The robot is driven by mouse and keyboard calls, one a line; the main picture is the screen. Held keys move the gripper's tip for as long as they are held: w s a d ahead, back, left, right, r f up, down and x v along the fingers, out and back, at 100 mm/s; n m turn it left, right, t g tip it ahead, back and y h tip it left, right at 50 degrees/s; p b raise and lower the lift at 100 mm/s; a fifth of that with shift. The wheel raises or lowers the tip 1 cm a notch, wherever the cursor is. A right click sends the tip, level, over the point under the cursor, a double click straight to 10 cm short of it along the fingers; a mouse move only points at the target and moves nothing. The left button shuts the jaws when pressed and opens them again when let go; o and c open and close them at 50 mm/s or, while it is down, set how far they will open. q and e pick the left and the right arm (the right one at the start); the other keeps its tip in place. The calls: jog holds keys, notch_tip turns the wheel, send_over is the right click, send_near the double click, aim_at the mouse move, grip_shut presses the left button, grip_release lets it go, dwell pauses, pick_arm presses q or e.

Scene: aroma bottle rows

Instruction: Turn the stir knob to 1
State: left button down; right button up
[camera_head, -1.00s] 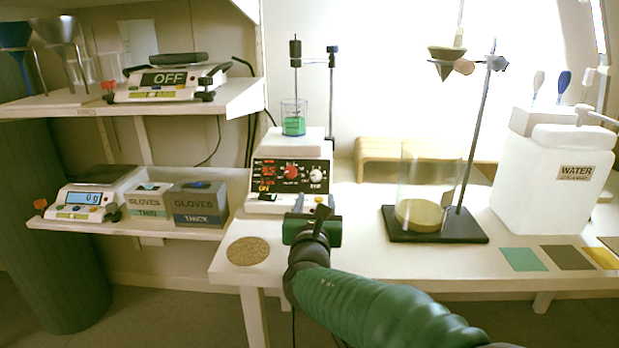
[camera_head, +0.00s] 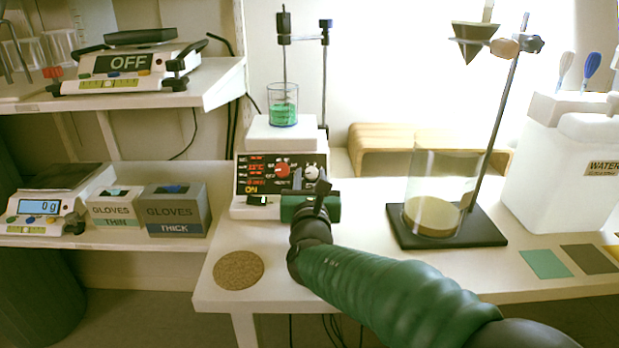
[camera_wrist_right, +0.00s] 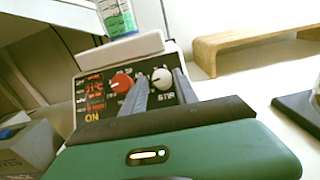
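The stir knob (camera_head: 311,172) is the white knob on the right of the hot plate stirrer's (camera_head: 250,208) dark front panel. In the right wrist view the stir knob (camera_wrist_right: 161,77) has the label STIR below it. My right gripper (camera_head: 315,188) is in front of the panel, and its green body hides the lower right of the device. In the wrist view the right gripper's (camera_wrist_right: 158,82) two grey fingers are apart, with the stir knob showing between them; I see no clear contact. A red knob (camera_wrist_right: 121,82) is just left, partly behind the left finger. My left gripper is not in view.
A beaker of green liquid (camera_head: 283,106) stands on the stirrer's top. A stand with a glass cylinder (camera_head: 412,170) is to the right, beside a water container (camera_head: 555,190). A cork mat (camera_head: 238,270) lies front left. Glove boxes (camera_head: 178,212) are on the left shelf.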

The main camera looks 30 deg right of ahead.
jog(key=shift+d, duration=0.2)
grip_shut()
jog(key=shift+a+m, duration=0.15)
jog(key=shift+m, duration=0.25)
jog(key=m+g+h, duration=0.1)
jog(key=m, duration=0.1)
jog(key=m+g+h+p, duration=0.1)
jog(key=m, duration=0.1)
jog(key=shift+w+a+g+h, duration=0.2)
jog(key=shift+g+h, duration=0.1)
jog(key=shift+w+a+m+g+h+p, duration=0.1)
jog(key=shift+m+g+h+p, duration=0.3)
jog(key=shift+m+g+p, duration=0.7)
jog(key=shift+w+m+g+h+p, duration=0.1)
jog(key=shift+m+g+h+p, duration=0.3)
jog(key=shift+m, duration=1.3)
jog(key=shift+g, duration=0.3)
jog(key=shift+o, duration=1.9)
grip_release()
